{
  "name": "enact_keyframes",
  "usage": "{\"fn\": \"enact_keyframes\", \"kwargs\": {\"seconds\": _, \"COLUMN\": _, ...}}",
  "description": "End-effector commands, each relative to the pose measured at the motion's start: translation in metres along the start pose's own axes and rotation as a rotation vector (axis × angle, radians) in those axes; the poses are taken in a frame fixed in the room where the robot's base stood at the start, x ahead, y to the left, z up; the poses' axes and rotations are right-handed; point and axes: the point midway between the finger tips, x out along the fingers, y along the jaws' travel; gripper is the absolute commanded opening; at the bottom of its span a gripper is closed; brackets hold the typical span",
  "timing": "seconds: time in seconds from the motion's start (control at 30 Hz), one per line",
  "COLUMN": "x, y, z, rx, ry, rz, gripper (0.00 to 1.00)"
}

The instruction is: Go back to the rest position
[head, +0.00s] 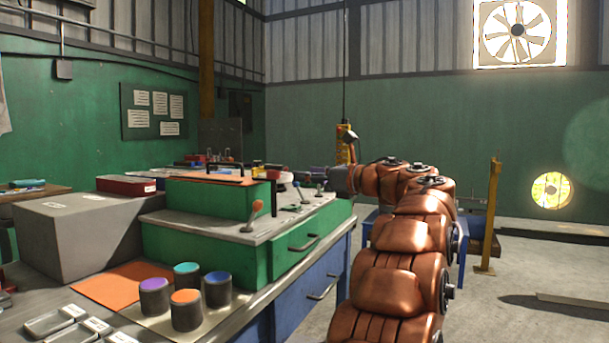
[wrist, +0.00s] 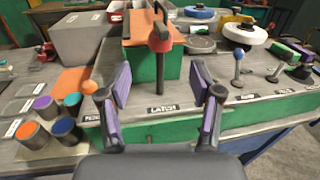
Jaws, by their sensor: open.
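My gripper (wrist: 162,110) is in the wrist view with its two purple-padded fingers spread apart and nothing between the pads. Beyond the fingers stands a lever with a red-orange head (wrist: 160,38) and a dark shaft, above a label reading "LATCH" on the green console (wrist: 150,130). In the head view my copper-coloured arm reaches forward along the right side of the bench, and its far end is near the console's back end. The fingers are too small to make out there.
Several dark cups with coloured tops (head: 187,309) stand at the bench's front. A grey box (head: 75,235) sits left of the console. A lever with an orange knob (head: 257,207) rises from the console top. A yellow post (head: 490,215) stands right of my arm; open floor lies beyond.

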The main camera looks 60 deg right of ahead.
Motion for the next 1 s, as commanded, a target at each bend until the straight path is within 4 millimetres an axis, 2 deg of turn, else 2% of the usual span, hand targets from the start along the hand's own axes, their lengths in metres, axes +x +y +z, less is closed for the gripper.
{"fn": "enact_keyframes", "kwargs": {"seconds": 0.57, "x": 0.003, "y": 0.001, "z": 0.004, "rx": 0.007, "ry": -0.006, "rz": -0.003, "gripper": 0.65}}
{"fn": "enact_keyframes", "kwargs": {"seconds": 0.67, "x": 0.016, "y": 0.004, "z": 0.023, "rx": 0.046, "ry": -0.039, "rz": -0.019, "gripper": 0.65}}
{"fn": "enact_keyframes", "kwargs": {"seconds": 0.77, "x": 0.037, "y": 0.01, "z": 0.056, "rx": 0.128, "ry": -0.105, "rz": -0.053, "gripper": 0.65}}
{"fn": "enact_keyframes", "kwargs": {"seconds": 0.9, "x": 0.069, "y": 0.018, "z": 0.103, "rx": 0.31, "ry": -0.218, "rz": -0.116, "gripper": 0.65}}
{"fn": "enact_keyframes", "kwargs": {"seconds": 1.0, "x": 0.086, "y": 0.025, "z": 0.132, "rx": 0.453, "ry": -0.293, "rz": -0.158, "gripper": 0.65}}
